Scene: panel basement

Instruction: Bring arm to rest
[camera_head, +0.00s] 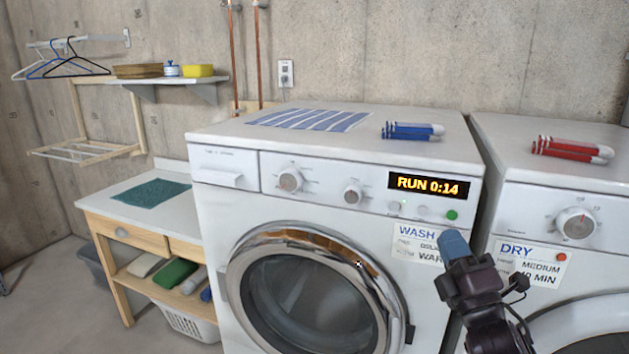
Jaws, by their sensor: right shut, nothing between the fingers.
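My right gripper (454,244) is shut and empty, with blue-grey fingertips. The washer's display (429,185) reads "RUN 0:14". The round washer door (262,322) looks closed. My left gripper is not in view.
The dryer (510,195) stands close at the right, with red striped socks (570,150) on top. Blue striped socks (412,131) and a striped cloth (312,120) lie on the washer. A small table (115,205) stands left.

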